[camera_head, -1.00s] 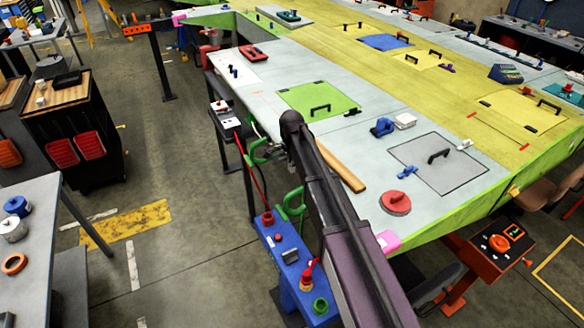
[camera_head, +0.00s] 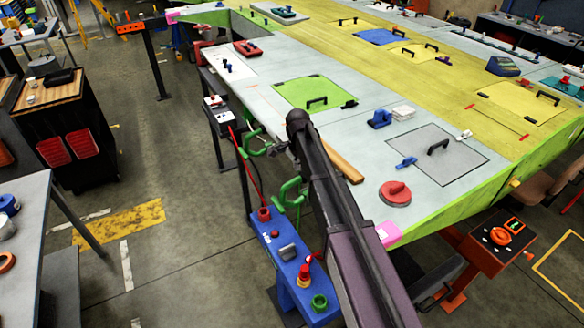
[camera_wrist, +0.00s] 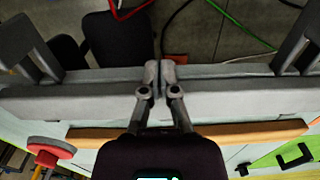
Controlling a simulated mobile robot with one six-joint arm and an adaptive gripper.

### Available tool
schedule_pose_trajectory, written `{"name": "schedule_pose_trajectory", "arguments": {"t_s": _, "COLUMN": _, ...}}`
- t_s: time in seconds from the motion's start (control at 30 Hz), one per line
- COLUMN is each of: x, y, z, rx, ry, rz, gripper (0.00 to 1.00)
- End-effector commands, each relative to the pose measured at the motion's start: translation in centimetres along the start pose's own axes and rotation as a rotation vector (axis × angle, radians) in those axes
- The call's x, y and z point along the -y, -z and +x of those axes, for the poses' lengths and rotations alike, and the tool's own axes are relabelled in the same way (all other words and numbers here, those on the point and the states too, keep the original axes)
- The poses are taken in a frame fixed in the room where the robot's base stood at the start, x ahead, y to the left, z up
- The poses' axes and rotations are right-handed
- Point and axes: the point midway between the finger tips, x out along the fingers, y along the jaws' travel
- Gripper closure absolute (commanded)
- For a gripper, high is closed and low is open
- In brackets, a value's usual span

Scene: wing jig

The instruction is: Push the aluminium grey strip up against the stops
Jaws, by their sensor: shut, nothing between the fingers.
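In the wrist view, my gripper (camera_wrist: 158,72) is shut and empty. Its two fingertips are together and overlap a long light-grey bar (camera_wrist: 60,104), which looks like the aluminium strip and runs across the picture. I cannot tell whether the fingertips touch it. Dark grey upright brackets stand at the left (camera_wrist: 40,52) and right (camera_wrist: 292,42) ends of the view; whether they are the stops is unclear. In the head view my arm hides the fingertips and most of the wing edge there.
An orange-brown wooden strip (camera_head: 343,161) lies on the wing panel (camera_head: 340,125) beside my arm. A red round handle (camera_head: 396,193) and a blue clamp (camera_head: 379,119) are on the panel. A blue control stand (camera_head: 290,258) stands beside my arm.

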Motion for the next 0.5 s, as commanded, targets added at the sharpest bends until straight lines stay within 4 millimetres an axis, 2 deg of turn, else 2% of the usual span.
{"name": "schedule_pose_trajectory", "arguments": {"t_s": 0.5, "x": 0.02, "y": 0.87, "z": 0.01, "rx": 0.0, "ry": 0.0, "rz": 0.002, "gripper": 1.0}}
